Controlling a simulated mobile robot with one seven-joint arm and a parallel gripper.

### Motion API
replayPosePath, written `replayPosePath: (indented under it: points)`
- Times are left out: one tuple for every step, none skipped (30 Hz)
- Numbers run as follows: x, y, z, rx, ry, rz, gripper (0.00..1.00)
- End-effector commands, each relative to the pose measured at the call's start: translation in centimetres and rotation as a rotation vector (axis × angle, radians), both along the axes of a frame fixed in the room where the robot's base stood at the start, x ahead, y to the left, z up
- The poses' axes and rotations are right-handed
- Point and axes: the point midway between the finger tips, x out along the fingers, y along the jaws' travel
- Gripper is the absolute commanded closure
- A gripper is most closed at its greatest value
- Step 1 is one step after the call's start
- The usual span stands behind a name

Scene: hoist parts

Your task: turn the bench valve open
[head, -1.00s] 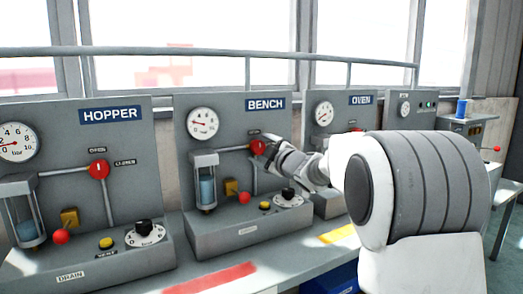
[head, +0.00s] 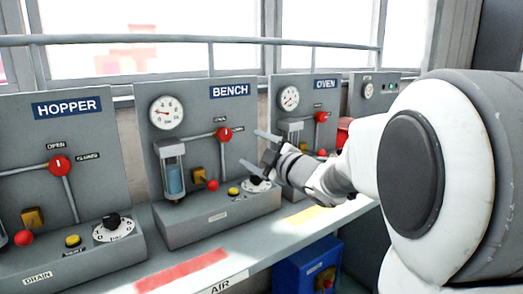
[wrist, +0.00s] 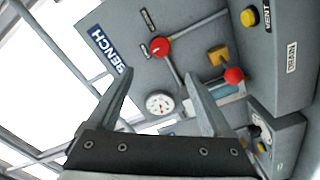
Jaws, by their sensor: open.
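The bench valve is a round red knob (head: 224,134) with a small white mark, on the grey panel under the BENCH sign (head: 230,91). OPEN and CLOSED labels sit above and to its right in the head view; the mark is too small to read its setting surely. In the wrist view the knob (wrist: 160,47) shows beyond the fingertips. My gripper (head: 262,150) is open and empty, to the right of the knob and in front of the panel, apart from it. Both fingers (wrist: 158,80) show spread in the wrist view.
The bench panel also carries a gauge (head: 166,112), a glass cylinder (head: 172,169), a red ball lever (head: 213,185) and a yellow button (head: 233,191). The HOPPER panel (head: 66,106) stands left, the OVEN panel (head: 324,84) right. A blue box (head: 308,266) is below the bench.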

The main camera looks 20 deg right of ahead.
Motion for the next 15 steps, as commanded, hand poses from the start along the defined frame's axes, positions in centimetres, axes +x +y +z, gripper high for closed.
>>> replayPosePath:
  points:
    - [-1.0, -0.3, 0.2, 0.001, -0.001, -0.002, 0.16]
    - [-1.4, -0.5, 0.2, 0.000, 0.000, -0.001, 0.16]
    - [-1.9, -0.6, 0.1, 0.000, 0.001, -0.001, 0.16]
    - [-2.2, -0.7, 0.2, -0.001, -0.001, -0.001, 0.16]
    - [-2.5, -0.8, 0.2, -0.001, -0.001, -0.001, 0.16]
    - [-2.8, -0.9, 0.1, 0.000, 0.000, -0.001, 0.16]
    - [-3.0, -1.0, 0.1, 0.000, 0.001, -0.001, 0.16]
    - [-3.1, -1.0, 0.0, 0.000, 0.001, -0.001, 0.16]
    - [-3.3, -1.1, 0.0, 0.000, 0.000, 0.000, 0.16]
    - [-3.4, -1.1, 0.0, 0.000, 0.000, 0.000, 0.16]
    - [-3.4, -1.1, 0.0, 0.000, 0.000, 0.000, 0.16]
    - [-3.4, -1.1, 0.0, 0.000, -0.001, 0.001, 0.16]
    - [-3.4, -1.1, 0.0, 0.000, -0.001, 0.001, 0.16]
    - [-3.4, -1.1, 0.0, 0.000, -0.001, 0.001, 0.16]
    - [-3.4, -1.1, 0.0, 0.000, -0.001, 0.001, 0.16]
